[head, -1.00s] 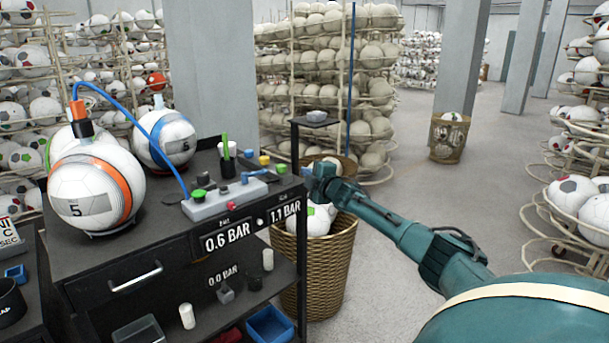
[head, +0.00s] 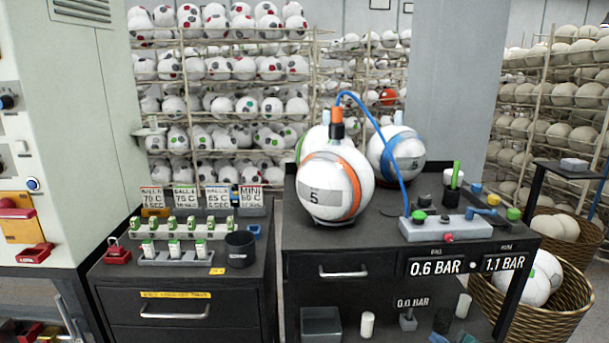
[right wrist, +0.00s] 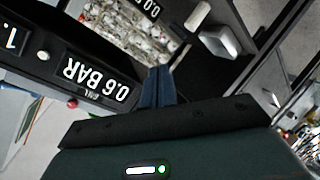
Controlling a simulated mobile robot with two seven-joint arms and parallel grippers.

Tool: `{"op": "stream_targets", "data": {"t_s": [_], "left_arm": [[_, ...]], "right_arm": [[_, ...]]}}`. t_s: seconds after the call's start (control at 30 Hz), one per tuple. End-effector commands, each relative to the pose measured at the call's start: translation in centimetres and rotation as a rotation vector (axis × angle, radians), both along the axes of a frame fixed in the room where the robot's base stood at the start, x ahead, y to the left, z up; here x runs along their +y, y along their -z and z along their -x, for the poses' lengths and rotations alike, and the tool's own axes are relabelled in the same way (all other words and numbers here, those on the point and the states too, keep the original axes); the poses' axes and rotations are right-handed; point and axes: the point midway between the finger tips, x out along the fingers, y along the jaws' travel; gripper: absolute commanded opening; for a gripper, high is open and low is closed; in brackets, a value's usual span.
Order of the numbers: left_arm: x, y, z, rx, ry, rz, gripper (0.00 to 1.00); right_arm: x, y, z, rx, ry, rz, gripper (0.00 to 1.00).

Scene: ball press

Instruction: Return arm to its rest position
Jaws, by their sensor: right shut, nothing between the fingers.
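My right gripper (right wrist: 158,86) shows in the right wrist view, its two dark blue fingers together with nothing between them. It hangs in front of the black bench, near the 0.6 BAR sign (right wrist: 97,82), which appears upside down there. I cannot make out the right arm or gripper clearly in the head view. My left arm and gripper are in neither view.
The bench (head: 300,265) carries a ball with an orange band (head: 335,188), a ball with a blue band (head: 397,155) and a grey control box (head: 445,228). A wicker basket (head: 565,318) with balls stands right. A press-like machine (head: 60,120) stands left.

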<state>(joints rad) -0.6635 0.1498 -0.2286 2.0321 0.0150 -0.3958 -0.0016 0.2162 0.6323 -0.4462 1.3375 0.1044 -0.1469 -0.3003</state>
Motion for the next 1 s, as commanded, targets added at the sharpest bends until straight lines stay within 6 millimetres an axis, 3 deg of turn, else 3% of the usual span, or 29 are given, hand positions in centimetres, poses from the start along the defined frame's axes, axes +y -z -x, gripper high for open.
{"op": "stream_targets", "data": {"t_s": [0.03, 0.1, 0.23, 0.37, 0.5, 0.7, 1.0], "left_arm": [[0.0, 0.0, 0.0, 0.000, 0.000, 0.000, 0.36], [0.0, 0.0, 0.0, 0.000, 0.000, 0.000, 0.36], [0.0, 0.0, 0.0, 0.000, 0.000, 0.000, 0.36], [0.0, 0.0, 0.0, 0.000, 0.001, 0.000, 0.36], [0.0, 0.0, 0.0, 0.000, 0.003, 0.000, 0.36], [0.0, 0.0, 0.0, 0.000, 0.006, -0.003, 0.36], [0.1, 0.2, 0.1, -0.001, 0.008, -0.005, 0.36]], "right_arm": [[3.1, 2.1, 2.5, 0.040, -0.012, -0.070, 0.00], [6.8, 4.1, 5.9, 0.093, -0.014, -0.166, 0.00], [13.0, 6.4, 13.2, 0.199, 0.019, -0.368, 0.00], [17.0, 6.6, 20.0, 0.293, 0.101, -0.554, 0.00], [18.6, 5.8, 25.0, 0.360, 0.201, -0.689, 0.00], [18.9, 4.9, 27.9, 0.398, 0.278, -0.766, 0.00], [18.3, 4.9, 27.9, 0.385, 0.282, -0.757, 0.00]]}}
